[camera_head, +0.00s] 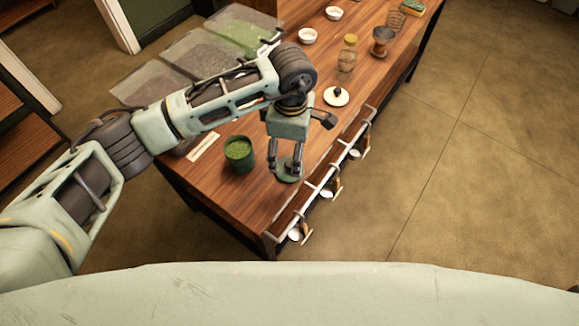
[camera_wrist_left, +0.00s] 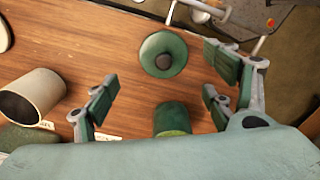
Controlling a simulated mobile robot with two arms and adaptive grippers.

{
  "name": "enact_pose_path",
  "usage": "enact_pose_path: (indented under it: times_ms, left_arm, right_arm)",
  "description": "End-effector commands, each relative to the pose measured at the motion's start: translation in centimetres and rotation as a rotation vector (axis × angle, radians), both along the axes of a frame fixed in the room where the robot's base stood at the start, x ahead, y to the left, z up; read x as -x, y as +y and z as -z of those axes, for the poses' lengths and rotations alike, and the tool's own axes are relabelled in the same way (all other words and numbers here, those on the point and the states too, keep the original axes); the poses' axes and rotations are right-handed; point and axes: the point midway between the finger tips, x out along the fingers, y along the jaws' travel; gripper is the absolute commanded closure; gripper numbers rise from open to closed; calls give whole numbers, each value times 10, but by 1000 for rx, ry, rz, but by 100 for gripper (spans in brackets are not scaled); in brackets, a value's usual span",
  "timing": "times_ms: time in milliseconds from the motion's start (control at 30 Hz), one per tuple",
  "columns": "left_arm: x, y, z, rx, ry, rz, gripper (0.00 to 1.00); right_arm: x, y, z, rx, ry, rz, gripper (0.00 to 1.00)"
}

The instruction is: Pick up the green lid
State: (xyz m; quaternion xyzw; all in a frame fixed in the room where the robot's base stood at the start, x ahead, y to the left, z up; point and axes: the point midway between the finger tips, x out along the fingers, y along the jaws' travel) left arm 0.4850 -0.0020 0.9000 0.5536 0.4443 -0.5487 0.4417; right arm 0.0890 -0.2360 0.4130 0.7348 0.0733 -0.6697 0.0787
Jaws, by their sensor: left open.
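The green lid (camera_head: 288,178) is a round disc lying on the wooden table near its front edge. In the left wrist view the lid (camera_wrist_left: 160,48) shows whole, with a dark knob in its middle. My left gripper (camera_head: 287,168) points down just above the lid in the head view and covers part of it. Its fingers (camera_wrist_left: 160,102) are spread wide with nothing between them in grip. The lid appears beyond the fingertips, apart from them. My right gripper is in neither view.
A green cup with green contents (camera_head: 239,152) stands left of the lid. A white lid with a dark knob (camera_head: 336,96) lies farther back. A rail (camera_head: 325,180) with hanging utensils runs along the table's edge. Clear trays (camera_head: 195,55), jars and white bowls (camera_head: 308,36) stand farther off.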

Motion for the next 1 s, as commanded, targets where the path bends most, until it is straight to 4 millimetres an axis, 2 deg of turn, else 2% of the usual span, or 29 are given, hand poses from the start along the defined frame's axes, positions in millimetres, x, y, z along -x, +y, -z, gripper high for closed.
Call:
enact_pose_path:
  times_ms: [333, 433, 567, 767, 1000]
  left_arm:
    - [4, 2, 43, 3, 9, -2, 23]
    - [3, 2, 58, 5, 7, -1, 23]
    - [2, 1, 67, 5, 3, -1, 23]
    - [2, 1, 68, 7, 2, 0, 23]
    - [2, 1, 68, 7, 2, 0, 44]
  right_arm:
    - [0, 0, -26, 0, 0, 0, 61]
    - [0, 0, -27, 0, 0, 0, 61]
    - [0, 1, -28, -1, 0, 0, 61]
    - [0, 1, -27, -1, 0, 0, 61]
    - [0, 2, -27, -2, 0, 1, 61]
